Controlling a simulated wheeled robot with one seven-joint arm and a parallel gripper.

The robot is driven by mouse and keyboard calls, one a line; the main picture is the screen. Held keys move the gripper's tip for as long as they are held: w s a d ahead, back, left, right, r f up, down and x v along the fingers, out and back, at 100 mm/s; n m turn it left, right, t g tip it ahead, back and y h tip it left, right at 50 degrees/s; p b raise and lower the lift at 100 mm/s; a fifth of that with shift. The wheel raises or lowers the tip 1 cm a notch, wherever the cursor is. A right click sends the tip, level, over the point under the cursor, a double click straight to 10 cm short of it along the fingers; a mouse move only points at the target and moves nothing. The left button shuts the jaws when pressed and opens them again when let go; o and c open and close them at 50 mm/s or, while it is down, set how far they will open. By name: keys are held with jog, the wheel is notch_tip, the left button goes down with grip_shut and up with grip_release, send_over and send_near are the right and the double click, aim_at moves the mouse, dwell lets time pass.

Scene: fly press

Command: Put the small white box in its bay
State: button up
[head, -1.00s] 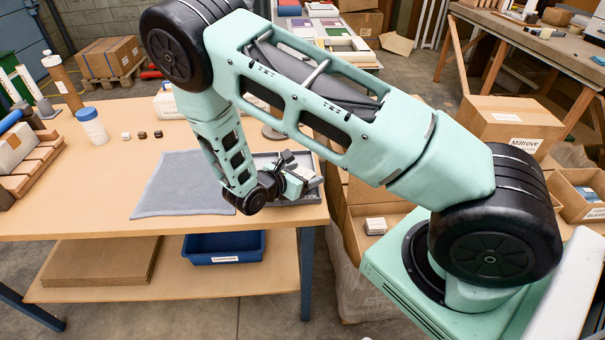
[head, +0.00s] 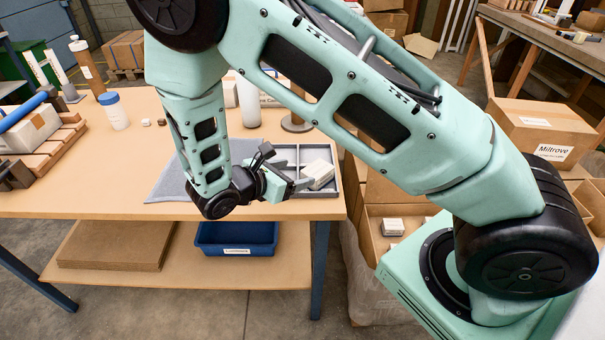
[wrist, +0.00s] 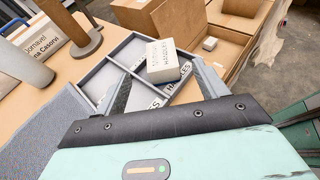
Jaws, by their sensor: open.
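The small white box (head: 318,174), its top printed "HANDLES" (wrist: 162,58), is in the right part of the grey divided tray (head: 340,193), slightly askew. In the wrist view it stands close to a divider of the tray (wrist: 97,68); I cannot tell if it sits flat in one bay or rests on the divider. A bay label reading "HANDLES" shows nearer to me, partly between the fingers. My gripper (wrist: 161,74) is open, its fingers apart to either side of the box's near end and not closed on it. In the head view my gripper (head: 287,184) is just left of the box.
A grey cloth (head: 165,182) lies left of the tray. A grey cylinder (head: 248,105) and a brown spool-like stand (head: 296,122) are behind it. An open carton with another small white box (head: 392,227) stands right of the table. A blue bin (head: 236,239) is on the lower shelf.

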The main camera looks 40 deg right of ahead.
jog(key=s+a+r+m+g+y, duration=0.1)
jog(key=s+a+r+m+y, duration=0.5)
jog(key=s, duration=0.5)
jog(key=s+a+r+m+g+y, duration=0.1)
jog(key=s+a+r+m+y, duration=0.5)
jog(key=s, duration=0.5)
jog(key=a+r+y, duration=0.2)
jog(key=a, duration=0.1)
jog(key=shift+r+m+g, duration=0.15)
jog(key=shift+m+g, duration=0.15)
